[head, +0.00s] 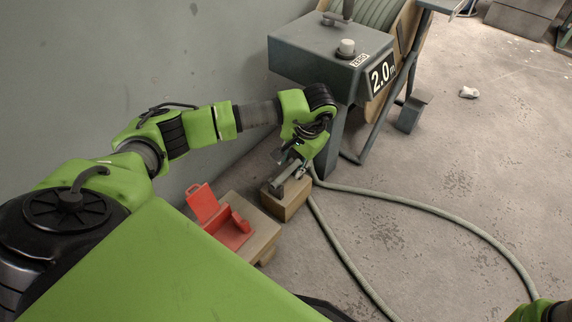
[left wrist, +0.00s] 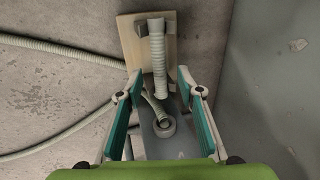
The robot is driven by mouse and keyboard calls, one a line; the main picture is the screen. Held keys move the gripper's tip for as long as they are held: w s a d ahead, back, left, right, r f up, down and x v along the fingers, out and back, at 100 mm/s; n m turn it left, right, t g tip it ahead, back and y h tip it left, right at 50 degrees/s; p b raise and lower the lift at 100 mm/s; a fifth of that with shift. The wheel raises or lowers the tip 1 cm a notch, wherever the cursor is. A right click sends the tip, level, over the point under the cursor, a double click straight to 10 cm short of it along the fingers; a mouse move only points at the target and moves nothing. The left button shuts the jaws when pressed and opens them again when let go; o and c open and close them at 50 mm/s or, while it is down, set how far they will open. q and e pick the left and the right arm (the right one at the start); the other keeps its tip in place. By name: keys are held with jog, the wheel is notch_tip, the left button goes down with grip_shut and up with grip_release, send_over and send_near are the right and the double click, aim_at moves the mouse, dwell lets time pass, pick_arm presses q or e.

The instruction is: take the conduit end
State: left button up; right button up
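The grey-green ribbed conduit (head: 420,206) lies in a loop on the floor in the head view. In the left wrist view a length of conduit (left wrist: 156,45) lies over a wooden block (left wrist: 130,42), and a round grey ring (left wrist: 165,127) shows nearer to me. My left gripper (left wrist: 159,74) is open, its two teal-padded fingers on either side of the conduit with gaps showing. In the head view my left gripper (head: 287,158) points down just above the wooden block (head: 287,206), partly hiding what is on it. My right gripper is out of view; only a bit of green arm shows at the bottom right corner.
A grey machine (head: 325,62) marked "2.0 m" stands above and behind the gripper, with a reel (head: 377,14) behind it. An open red box (head: 230,228) sits on a wooden stand left of the block. A wall closes the left; floor at right is mostly clear.

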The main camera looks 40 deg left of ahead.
pick_arm(q)
jog(key=shift+b+x, duration=0.35)
jog(key=shift+x, duration=0.8)
jog(key=shift+r, duration=0.15)
grip_shut()
jog(key=shift+r, duration=0.1)
